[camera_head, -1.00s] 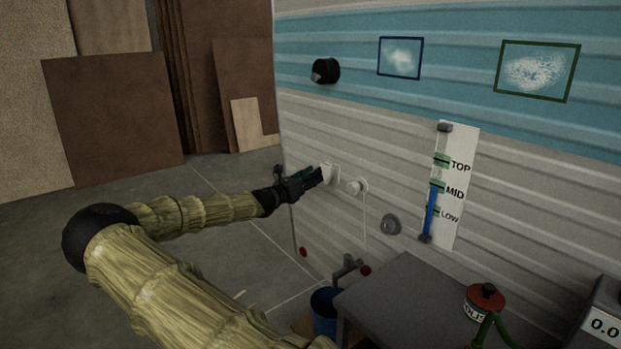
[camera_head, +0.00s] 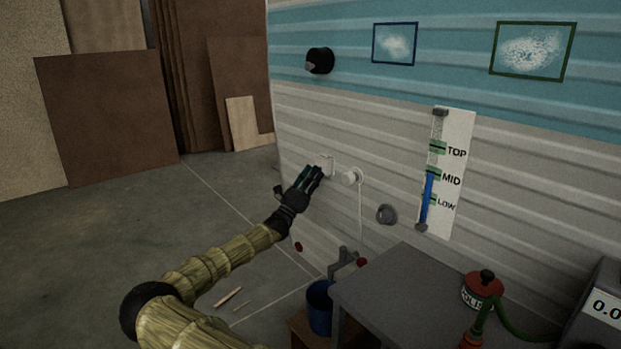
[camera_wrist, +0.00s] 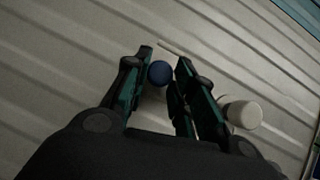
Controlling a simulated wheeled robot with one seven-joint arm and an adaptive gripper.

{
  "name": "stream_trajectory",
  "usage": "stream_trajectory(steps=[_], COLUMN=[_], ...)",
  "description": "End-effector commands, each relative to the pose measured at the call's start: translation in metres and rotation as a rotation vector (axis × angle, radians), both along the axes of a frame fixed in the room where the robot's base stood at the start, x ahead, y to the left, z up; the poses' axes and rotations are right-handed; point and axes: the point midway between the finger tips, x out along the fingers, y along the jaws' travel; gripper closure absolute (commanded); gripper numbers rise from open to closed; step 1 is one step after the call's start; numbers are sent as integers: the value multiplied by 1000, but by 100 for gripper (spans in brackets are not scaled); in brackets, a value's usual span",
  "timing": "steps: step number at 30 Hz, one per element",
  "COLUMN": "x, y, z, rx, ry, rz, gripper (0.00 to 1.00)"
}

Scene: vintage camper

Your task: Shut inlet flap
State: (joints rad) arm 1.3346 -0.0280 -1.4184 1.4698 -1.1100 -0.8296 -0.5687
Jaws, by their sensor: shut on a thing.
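The white water inlet (camera_head: 326,160) sits low on the camper's pale ribbed wall, left of a round white cap (camera_head: 349,177). My gripper (camera_head: 316,171) is at the inlet, angled up from below left. In the wrist view my gripper's fingers (camera_wrist: 164,88) stand a little apart around a pale piece (camera_wrist: 151,111), which seems to be the inlet flap. A round blue piece (camera_wrist: 159,73) shows just beyond, between the fingertips. The fingers hide most of the flap, so its exact angle cannot be told. The white cap is also right of the fingers (camera_wrist: 242,113).
Right of the inlet are a grey round fitting (camera_head: 386,214) and a level gauge (camera_head: 445,175) with blue around MID.

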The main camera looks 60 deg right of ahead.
Motion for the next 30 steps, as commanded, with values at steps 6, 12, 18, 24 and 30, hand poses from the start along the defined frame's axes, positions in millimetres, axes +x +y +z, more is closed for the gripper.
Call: stream_trajectory(steps=[6, 12, 18, 24, 30], x=[-3, -3, -3, -3, -2], y=[-5, -7, -7, -7, -6], z=[-3, -3, -3, -3, -4], rx=[-59, -81, -84, -83, -83], ry=[19, 25, 26, 27, 26], rz=[-1, -2, -2, -2, 0], gripper=[100, 100, 100, 71, 52])
